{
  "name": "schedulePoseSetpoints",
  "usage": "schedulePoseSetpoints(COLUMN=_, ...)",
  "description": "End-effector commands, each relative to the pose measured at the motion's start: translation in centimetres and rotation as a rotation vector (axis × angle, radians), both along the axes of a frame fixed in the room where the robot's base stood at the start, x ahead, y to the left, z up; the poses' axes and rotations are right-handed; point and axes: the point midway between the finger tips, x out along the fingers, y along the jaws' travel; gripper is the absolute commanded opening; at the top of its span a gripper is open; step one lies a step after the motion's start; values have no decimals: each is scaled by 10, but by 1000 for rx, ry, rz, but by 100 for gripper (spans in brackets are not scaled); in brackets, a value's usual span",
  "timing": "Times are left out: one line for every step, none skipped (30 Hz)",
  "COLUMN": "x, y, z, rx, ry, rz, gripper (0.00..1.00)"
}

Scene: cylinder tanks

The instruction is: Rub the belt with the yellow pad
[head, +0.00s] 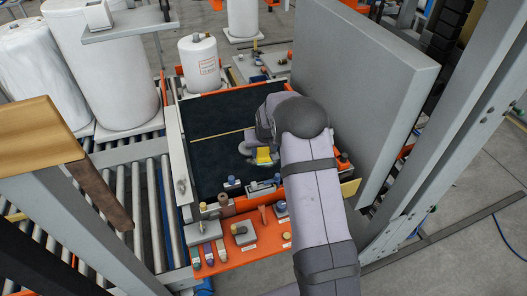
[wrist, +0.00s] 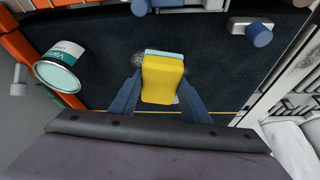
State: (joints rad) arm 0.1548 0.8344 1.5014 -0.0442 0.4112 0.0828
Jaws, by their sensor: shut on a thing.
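My gripper (wrist: 160,88) is shut on the yellow pad (wrist: 163,75), with one blue finger on each side of it. The pad has a pale teal layer along its far edge. It also shows in the head view (head: 264,156), partly hidden by my wrist. The dark belt (wrist: 225,75) lies beneath the pad and fills much of the wrist view. Pale, dusty smudges show on the belt around the pad. In the head view the belt (head: 215,110) has a thin yellow line across it. I cannot tell whether the pad touches the belt.
A can with a white and teal label (wrist: 62,66) is at the left of the wrist view. A tall grey panel (head: 375,75) stands right of the belt. An orange shelf (head: 242,244) with several tools is in front. Rollers (head: 120,200) lie left.

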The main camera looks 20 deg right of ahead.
Motion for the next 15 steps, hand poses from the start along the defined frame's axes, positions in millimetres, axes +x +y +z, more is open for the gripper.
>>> schedulePoseSetpoints(x=0, y=0, z=-4, rx=0, ry=1, rz=0, gripper=19)
schedulePoseSetpoints(x=0, y=0, z=-6, rx=0, ry=1, rz=0, gripper=19)
schedulePoseSetpoints(x=0, y=0, z=-8, rx=0, ry=1, rz=0, gripper=19)
schedulePoseSetpoints(x=0, y=0, z=-10, rx=0, ry=1, rz=0, gripper=19)
schedulePoseSetpoints(x=0, y=0, z=-12, rx=0, ry=1, rz=0, gripper=19)
schedulePoseSetpoints(x=0, y=0, z=-15, rx=0, ry=1, rz=0, gripper=19)
schedulePoseSetpoints(x=0, y=0, z=-18, rx=0, ry=1, rz=0, gripper=19)
schedulePoseSetpoints(x=0, y=0, z=-20, rx=0, ry=1, rz=0, gripper=19)
schedulePoseSetpoints(x=0, y=0, z=-24, rx=0, ry=1, rz=0, gripper=19)
schedulePoseSetpoints(x=0, y=0, z=-26, rx=0, ry=1, rz=0, gripper=19)
schedulePoseSetpoints(x=0, y=0, z=-28, rx=0, ry=1, rz=0, gripper=19)
schedulePoseSetpoints(x=0, y=0, z=-31, rx=0, ry=1, rz=0, gripper=19)
schedulePoseSetpoints(x=0, y=0, z=-34, rx=0, ry=1, rz=0, gripper=19)
schedulePoseSetpoints(x=0, y=0, z=-36, rx=0, ry=1, rz=0, gripper=19)
schedulePoseSetpoints(x=0, y=0, z=-38, rx=0, ry=1, rz=0, gripper=19)
